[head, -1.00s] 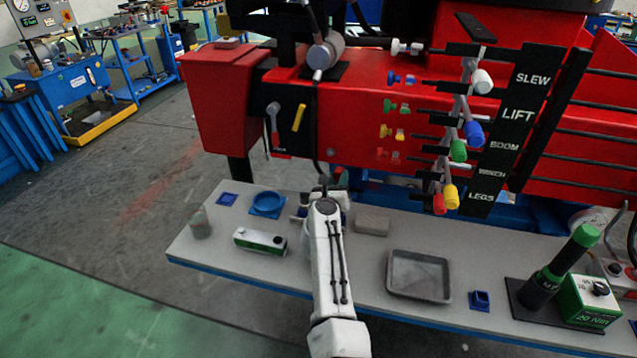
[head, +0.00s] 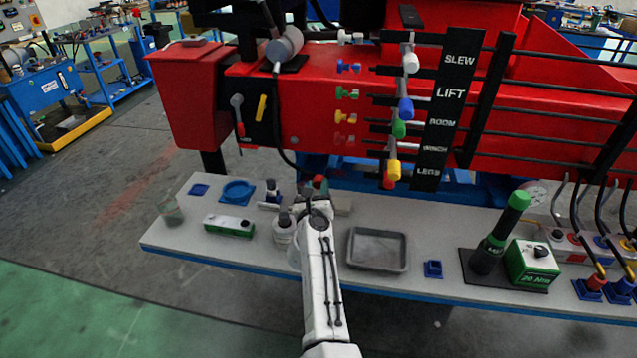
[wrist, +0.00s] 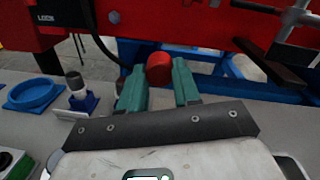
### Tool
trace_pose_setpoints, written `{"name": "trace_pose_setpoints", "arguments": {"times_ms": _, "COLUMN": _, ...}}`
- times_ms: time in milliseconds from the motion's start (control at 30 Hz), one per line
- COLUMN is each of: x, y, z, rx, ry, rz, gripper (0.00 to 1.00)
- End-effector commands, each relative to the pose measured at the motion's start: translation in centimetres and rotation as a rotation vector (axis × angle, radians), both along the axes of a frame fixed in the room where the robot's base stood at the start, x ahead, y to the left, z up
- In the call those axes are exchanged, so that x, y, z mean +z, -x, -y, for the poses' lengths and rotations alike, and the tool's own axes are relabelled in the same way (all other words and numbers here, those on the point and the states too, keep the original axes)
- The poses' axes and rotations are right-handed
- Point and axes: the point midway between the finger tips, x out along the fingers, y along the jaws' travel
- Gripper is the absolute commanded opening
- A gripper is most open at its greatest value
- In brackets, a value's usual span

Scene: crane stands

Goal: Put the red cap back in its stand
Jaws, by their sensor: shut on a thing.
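The red cap (wrist: 159,67) is held between the two green fingers of my gripper (wrist: 160,82), above the bench. In the head view the red cap (head: 318,181) shows small at the tip of my gripper (head: 316,187), near the bench's back edge. Small blue holders stand on the bench: an empty-looking square one (head: 433,269) right of the grey tray, and a flat square one (head: 199,190) at the far left. I cannot tell which is the cap's stand. The cap's underside is hidden.
The bench (head: 400,290) carries a grey tray (head: 377,249), a blue ring dish (head: 238,191), a green-and-white box (head: 229,226), a grey-topped bottle (head: 284,228) and a green-handled tool (head: 500,233). The red crane body with levers (head: 404,110) rises behind. Hoses and coloured caps crowd the far right.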

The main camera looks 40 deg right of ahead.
Motion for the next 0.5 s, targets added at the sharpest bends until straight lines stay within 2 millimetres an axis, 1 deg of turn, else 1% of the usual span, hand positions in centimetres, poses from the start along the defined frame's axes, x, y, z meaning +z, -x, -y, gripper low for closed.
{"name": "trace_pose_setpoints", "arguments": {"times_ms": 100, "x": -0.4, "y": 0.5, "z": -1.0, "rx": 0.029, "ry": -0.005, "rz": 0.000, "gripper": 0.00}}
{"name": "trace_pose_setpoints", "arguments": {"times_ms": 500, "x": -1.8, "y": 2.9, "z": -3.3, "rx": 0.110, "ry": 0.006, "rz": 0.000, "gripper": 0.00}}
